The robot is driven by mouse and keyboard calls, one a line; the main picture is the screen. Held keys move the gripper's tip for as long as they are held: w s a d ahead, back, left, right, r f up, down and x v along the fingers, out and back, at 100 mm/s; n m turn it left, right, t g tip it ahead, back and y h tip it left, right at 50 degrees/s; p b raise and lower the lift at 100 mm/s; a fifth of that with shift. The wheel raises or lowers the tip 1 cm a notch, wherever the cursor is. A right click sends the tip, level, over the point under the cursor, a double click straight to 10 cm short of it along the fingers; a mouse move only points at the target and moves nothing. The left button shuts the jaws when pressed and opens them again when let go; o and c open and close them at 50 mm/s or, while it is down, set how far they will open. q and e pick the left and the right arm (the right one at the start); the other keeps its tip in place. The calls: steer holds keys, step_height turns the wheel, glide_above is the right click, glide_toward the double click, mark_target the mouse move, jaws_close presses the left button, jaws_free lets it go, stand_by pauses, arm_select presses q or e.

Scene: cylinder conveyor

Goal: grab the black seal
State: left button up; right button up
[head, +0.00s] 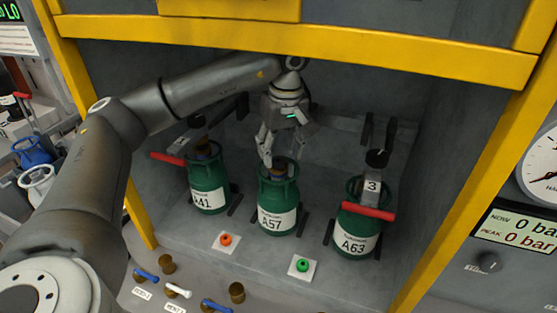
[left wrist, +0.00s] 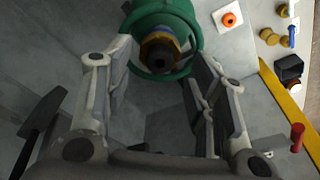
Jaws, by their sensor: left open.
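The middle green cylinder, labelled A57 (head: 278,217), stands upright in the bay. My left gripper (head: 282,152) is open just above its top, pointing down. In the left wrist view the gripper (left wrist: 165,68) has its fingers apart, with the cylinder's green collar (left wrist: 183,12) and brass valve (left wrist: 155,42) between and beyond the tips. A small dark round piece (left wrist: 160,62) shows at the valve's end; it may be the black seal, but I cannot tell whether it is a separate ring. Nothing is held. My right gripper is not in view.
Green cylinders A41 (head: 209,190) and A63 (head: 356,238) stand on either side, under fittings with red handles (head: 367,211). An orange button (head: 226,239) and a green button (head: 302,264) are in front. Yellow frame bars (head: 330,42) edge the bay.

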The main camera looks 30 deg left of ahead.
mark_target(278, 162)
arm_select(q)
steer(key=shift+w+a+f, duration=0.1)
steer(key=shift+a+f, duration=0.05)
steer(key=shift+f, duration=0.5)
steer(key=shift+w+a+f, duration=0.1)
steer(key=shift+a+f, duration=0.05)
steer(key=shift+f, duration=0.5)
steer(key=shift+s, duration=0.15)
steer(key=c, duration=0.8)
